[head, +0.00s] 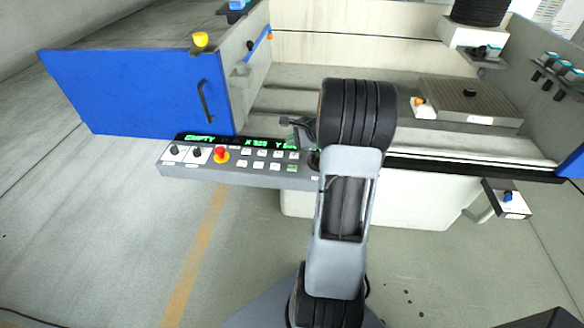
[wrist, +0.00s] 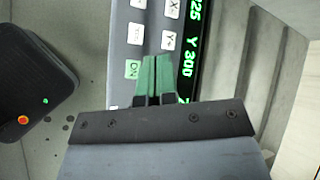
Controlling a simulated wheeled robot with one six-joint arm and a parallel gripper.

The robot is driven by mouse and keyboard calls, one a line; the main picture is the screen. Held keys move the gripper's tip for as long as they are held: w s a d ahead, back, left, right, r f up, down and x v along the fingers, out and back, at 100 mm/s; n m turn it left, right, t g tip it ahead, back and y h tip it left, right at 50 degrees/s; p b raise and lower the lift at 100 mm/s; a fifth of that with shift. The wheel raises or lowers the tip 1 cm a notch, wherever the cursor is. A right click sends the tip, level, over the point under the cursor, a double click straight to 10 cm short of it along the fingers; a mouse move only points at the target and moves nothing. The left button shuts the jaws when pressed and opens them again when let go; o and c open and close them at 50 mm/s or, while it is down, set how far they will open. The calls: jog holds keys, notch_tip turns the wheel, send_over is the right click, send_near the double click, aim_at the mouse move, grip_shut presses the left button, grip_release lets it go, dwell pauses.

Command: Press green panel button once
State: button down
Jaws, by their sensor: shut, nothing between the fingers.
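The grey control panel (head: 232,174) runs along the front of the machine, with a lit green display, a red knob and rows of white keys. A green button (head: 291,169) sits in its lower row near my arm. In the wrist view the green button (wrist: 132,69), marked ON, lies just left of my fingertips. My gripper (wrist: 155,59) is shut and empty, its two green fingers side by side over the panel beside the display. Contact with the panel cannot be told. In the head view my gripper (head: 290,122) is partly hidden by my arm.
The machine bed with a grey block (head: 470,100) is at right. A small box with a blue button (head: 508,198) juts out at far right. Floor in front is clear.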

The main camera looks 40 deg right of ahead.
aim_at(292, 169)
jog(key=shift+f, duration=0.15)
notch_tip(292, 169, down, 9)
jog(key=b, duration=0.7)
jog(key=shift+r, duration=0.2)
jog(key=shift+f, duration=0.1)
dwell(1.9)
jog(key=shift+f+b, duration=0.3)
jog(key=shift+b, duration=0.15)
jog(key=shift+f+b, duration=0.35)
dwell(0.6)
jog(key=shift+r, duration=0.1)
jog(key=shift+r+p, duration=0.6)
jog(key=shift+r, duration=0.1)
dwell(0.3)
